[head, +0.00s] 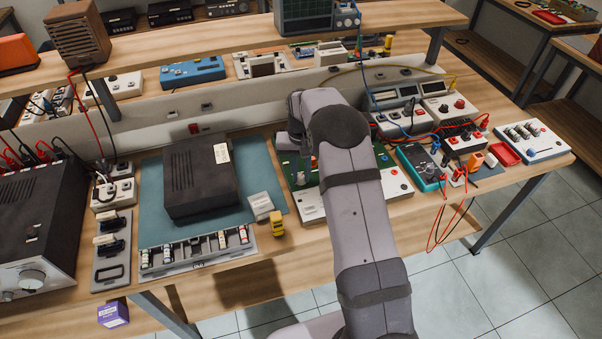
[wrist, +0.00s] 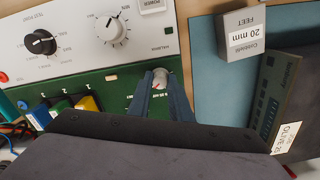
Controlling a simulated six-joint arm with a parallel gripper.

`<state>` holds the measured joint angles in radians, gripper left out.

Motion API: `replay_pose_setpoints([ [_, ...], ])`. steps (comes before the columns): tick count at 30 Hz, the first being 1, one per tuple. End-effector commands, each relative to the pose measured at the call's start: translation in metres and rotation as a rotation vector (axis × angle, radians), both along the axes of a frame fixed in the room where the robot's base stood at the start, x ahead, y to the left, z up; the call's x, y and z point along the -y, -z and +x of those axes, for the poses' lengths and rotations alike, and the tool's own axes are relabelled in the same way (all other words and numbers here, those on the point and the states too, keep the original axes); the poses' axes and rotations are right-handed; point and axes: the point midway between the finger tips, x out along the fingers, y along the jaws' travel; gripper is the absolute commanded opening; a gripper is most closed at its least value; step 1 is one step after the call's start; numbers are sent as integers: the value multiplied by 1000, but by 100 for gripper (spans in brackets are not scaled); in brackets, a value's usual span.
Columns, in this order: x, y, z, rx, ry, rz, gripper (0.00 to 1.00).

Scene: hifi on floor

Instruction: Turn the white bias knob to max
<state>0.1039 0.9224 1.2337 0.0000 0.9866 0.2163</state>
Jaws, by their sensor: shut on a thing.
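A small white knob (wrist: 161,74) sits on the green part of a green and white panel (wrist: 118,85) in the wrist view. My gripper (wrist: 160,82) is shut on this knob, with a dark finger on each side of it. Its label is too small to read, so I cannot confirm it says bias. A larger white knob (wrist: 110,29) with a printed scale and a black knob (wrist: 41,42) are on the white part, apart from the fingers. In the head view the panel (head: 312,208) is partly covered by my arm, which hides the fingertips and the knob.
Yellow, blue and green connectors (wrist: 86,104) stand left of the fingers. Cables and instruments (head: 425,165) crowd the bench right of my arm.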

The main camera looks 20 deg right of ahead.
Motion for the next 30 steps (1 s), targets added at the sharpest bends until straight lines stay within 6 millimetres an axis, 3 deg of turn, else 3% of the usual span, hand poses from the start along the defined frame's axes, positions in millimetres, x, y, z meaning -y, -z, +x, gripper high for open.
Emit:
replay_pose_setpoints([
  [30,1,-2,2,7,963,1,0],
])
